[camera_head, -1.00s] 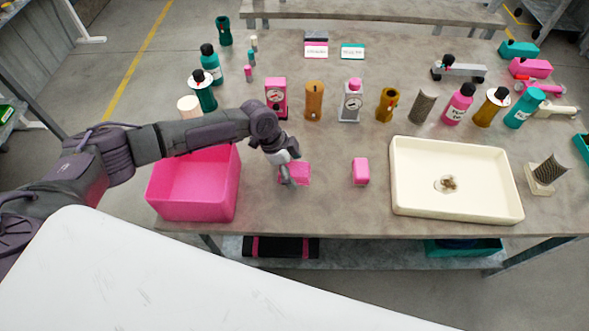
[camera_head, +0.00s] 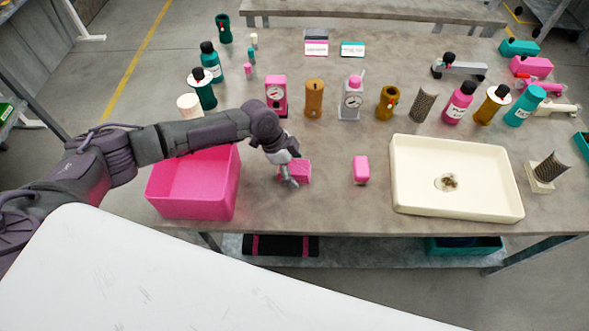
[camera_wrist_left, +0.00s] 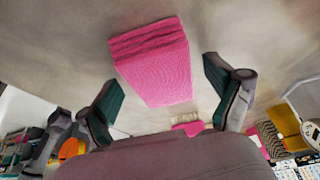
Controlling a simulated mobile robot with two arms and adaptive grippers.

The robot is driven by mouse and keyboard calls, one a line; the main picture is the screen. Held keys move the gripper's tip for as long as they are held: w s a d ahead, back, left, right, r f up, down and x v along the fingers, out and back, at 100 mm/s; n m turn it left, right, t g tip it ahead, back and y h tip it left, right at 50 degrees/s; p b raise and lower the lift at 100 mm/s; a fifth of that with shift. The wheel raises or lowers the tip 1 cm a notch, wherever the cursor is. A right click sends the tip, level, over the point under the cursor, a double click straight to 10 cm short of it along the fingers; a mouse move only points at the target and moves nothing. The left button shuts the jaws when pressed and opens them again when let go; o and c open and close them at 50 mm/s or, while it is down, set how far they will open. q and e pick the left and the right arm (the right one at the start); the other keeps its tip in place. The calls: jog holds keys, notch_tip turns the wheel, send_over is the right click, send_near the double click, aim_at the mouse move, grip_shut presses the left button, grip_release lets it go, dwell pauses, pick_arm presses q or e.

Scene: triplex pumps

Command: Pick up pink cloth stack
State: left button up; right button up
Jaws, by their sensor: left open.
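The pink cloth stack (camera_head: 299,171) lies on the grey table, right of the pink bin. In the left wrist view the stack (camera_wrist_left: 155,65) shows folded layers at one end and lies between and beyond the two fingers, with a gap on each side. My left gripper (camera_head: 289,181) is at the near left side of the stack, pointing down, and hides part of it. In the wrist view its fingers (camera_wrist_left: 163,100) are spread wide and hold nothing. My right gripper is not in view.
The pink bin (camera_head: 190,205) stands left of the gripper. Bottles and gauges, including a pink gauge (camera_head: 277,97), stand behind. The table between stack and pink block is clear.

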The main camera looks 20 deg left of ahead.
aim_at(300, 167)
pick_arm(q)
jog(key=c, duration=1.1)
jog(key=shift+c, duration=0.2)
jog(key=shift+r, duration=0.55)
notch_tip(300, 167, up, 3)
jog(key=shift+w+f+b, duration=0.1)
jog(key=shift+b, duration=0.3)
jog(key=s+d+r+b, duration=0.2)
jog(key=d+r, duration=0.5)
jog(key=d, duration=0.4)
jog(key=shift+s+d+r, duration=0.15)
jog(key=shift+s+r, duration=0.15)
jog(key=shift+s, duration=0.25)
